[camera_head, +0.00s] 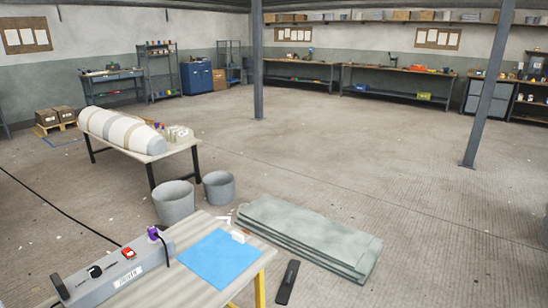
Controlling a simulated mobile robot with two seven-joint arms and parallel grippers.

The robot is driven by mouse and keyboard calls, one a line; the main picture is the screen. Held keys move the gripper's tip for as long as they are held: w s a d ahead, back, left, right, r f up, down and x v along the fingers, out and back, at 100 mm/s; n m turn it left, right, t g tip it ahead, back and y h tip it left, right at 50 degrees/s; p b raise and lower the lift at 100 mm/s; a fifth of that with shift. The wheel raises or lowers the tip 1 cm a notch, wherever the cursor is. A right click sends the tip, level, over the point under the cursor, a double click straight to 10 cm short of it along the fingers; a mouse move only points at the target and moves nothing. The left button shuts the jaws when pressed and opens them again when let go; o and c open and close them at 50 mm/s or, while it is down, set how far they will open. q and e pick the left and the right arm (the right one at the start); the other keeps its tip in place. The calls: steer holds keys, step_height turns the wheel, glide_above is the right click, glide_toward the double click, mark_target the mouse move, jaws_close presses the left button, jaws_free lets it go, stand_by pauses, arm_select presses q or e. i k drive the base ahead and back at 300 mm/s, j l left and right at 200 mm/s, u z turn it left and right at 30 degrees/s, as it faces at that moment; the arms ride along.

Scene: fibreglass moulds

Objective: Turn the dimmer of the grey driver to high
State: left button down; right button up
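The grey driver (112,277) is a long grey box at the near left, lying on the wooden table at the bottom of the view. A black round knob (95,271) sits on its top, with small dark marks beside it; which way the knob points is too small to tell. A red switch (128,253) is to the right of the knob. A white label (128,277) with lettering is on its front face. A purple part (154,233) is at its right end, and a black upright piece (60,286) at its left end. Neither of my grippers shows.
A blue sheet (220,258) and a small white block (238,236) lie on the wooden table (190,232). Two grey bins (174,203) stand behind it. Stacked grey-green slabs (308,236) lie on the floor to the right. A black cable (50,213) runs along the left.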

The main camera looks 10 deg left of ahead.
mark_target(95, 272)
steer(key=u, duration=1.4)
